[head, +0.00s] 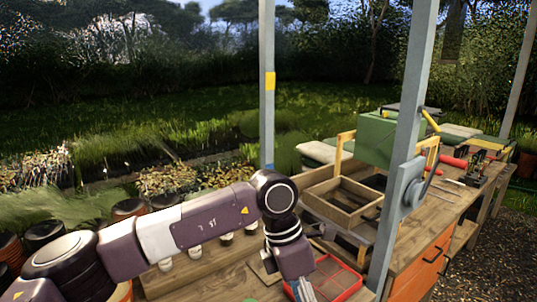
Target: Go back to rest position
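My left arm comes in from the left and bends down at the wrist over the wooden bench (190,278). My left gripper (304,291) is at the bottom edge of the view, over or beside a red-rimmed tray (345,270). Only a small grey part of it shows, so I cannot tell whether it is open or shut, or whether it holds anything. My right arm and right gripper are not in view.
Several small white-bodied jars (194,251) stand behind my forearm. A wooden divided box (341,214) sits beyond the red tray. A grey post (408,130) with a crank rises right of the tray. A green box (376,138) stands behind it.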

